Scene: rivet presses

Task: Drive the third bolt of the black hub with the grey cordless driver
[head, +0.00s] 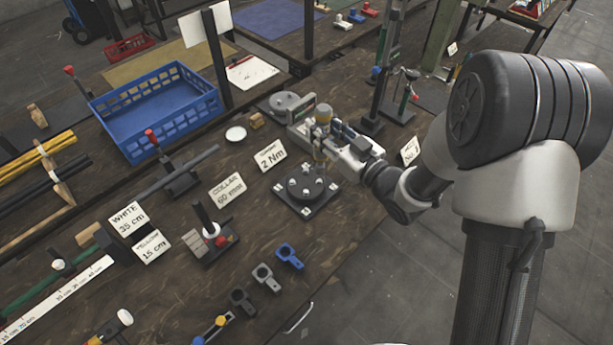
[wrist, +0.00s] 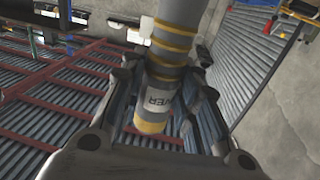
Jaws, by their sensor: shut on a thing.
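The black hub (head: 303,203) sits on a dark square plate on the wooden bench in the head view, with several pale bolts standing on it. My gripper (head: 322,137) is above the back right part of the hub. It is shut on the grey cordless driver (head: 323,118), whose yellow-banded body stands up between the fingers. In the wrist view the grey driver (wrist: 172,42) runs between the fingers, with yellow rings and a partly hidden label. The driver's lower end is near the hub's far bolts, but whether it touches one I cannot tell.
A "2 Nm" card (head: 269,155) stands left of the hub. A grey round part (head: 285,102) lies behind the gripper. A tall dark post (head: 384,75) rises to its right. A blue crate (head: 155,110) is further left. Blue and grey clamps (head: 289,256) lie in front.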

